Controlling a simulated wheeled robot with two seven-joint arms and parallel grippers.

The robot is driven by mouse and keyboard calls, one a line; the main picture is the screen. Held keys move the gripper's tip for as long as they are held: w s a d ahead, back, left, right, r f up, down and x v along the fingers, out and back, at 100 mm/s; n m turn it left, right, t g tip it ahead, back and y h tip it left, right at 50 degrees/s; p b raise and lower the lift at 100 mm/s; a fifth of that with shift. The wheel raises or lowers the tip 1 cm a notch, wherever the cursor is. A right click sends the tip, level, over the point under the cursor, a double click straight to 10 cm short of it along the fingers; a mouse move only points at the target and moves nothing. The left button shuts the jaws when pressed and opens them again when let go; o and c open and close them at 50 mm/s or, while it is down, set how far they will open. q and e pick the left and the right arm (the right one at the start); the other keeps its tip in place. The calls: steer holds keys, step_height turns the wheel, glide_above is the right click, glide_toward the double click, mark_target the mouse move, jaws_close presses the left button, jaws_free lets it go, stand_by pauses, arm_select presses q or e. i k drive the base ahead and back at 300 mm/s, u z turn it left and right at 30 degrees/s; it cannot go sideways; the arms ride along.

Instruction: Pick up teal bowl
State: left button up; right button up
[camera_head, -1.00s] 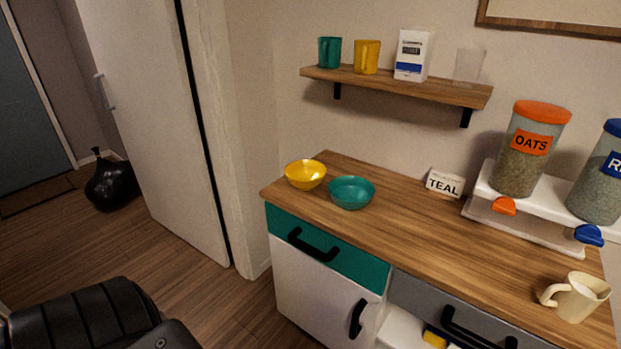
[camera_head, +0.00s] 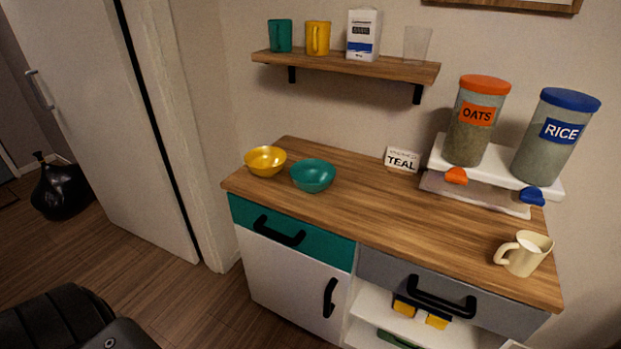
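The teal bowl (camera_head: 313,177) stands upright on the left part of the wooden counter (camera_head: 370,205), near its front edge. A yellow bowl (camera_head: 265,161) stands just left of it, close to the counter's left end. The teal bowl looks empty, and nothing covers it. A dark padded part of my own body shows at the lower left. Neither of my grippers is in view.
A white card reading TEAL (camera_head: 402,160) stands at the counter's back. An OATS dispenser (camera_head: 477,122) and a RICE dispenser (camera_head: 555,137) stand at the right, with a cream jug (camera_head: 524,253) in front. A wall shelf (camera_head: 345,68) hangs above. The counter's middle is clear.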

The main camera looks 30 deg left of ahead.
mark_target(312, 176)
steer(key=z, duration=2)
steer(key=i, duration=1.05)
steer(key=u, duration=2.7)
